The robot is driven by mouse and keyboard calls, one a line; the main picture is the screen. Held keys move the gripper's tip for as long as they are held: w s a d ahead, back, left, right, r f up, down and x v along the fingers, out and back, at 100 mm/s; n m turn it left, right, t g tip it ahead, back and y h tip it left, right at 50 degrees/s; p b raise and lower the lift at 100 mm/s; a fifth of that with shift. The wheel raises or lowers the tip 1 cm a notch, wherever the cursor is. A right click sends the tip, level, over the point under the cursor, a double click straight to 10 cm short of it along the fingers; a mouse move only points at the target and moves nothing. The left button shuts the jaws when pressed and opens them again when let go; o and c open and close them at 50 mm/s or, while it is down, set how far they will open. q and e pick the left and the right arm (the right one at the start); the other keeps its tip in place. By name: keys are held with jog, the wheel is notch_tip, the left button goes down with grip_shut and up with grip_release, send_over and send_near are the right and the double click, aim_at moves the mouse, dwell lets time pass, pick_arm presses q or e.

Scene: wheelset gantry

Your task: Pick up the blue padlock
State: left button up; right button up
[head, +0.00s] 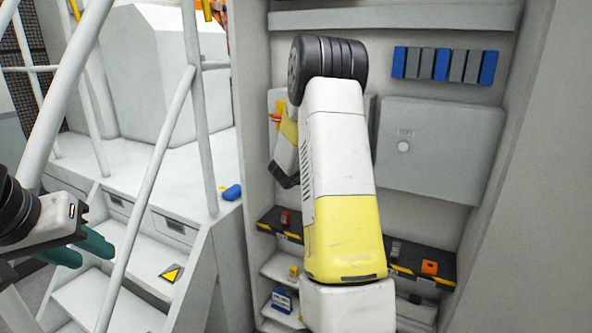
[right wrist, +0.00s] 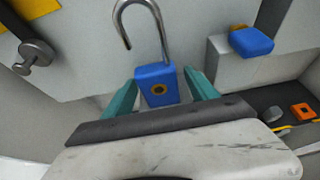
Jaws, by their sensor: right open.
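The blue padlock (right wrist: 155,72) shows in the right wrist view, with its grey shackle standing open above the body and a dark round spot ringed in yellow on its face. My right gripper (right wrist: 161,79) is open, with one teal finger on each side of the padlock body. I cannot tell whether the fingers touch it. In the head view my right arm hides the right gripper and the padlock. My left gripper (head: 94,255) is at the left of the head view, its teal fingers apart and empty, by the white stairs.
A cabinet holds a grey panel box (head: 440,150), a blue and grey strip (head: 444,65) and a black shelf tray with an orange item (head: 429,267). White railings (head: 160,140) stand near my left gripper. A blue object (right wrist: 250,42) is right of the padlock.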

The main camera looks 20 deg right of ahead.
grip_shut()
jog(key=shift+r, duration=0.1)
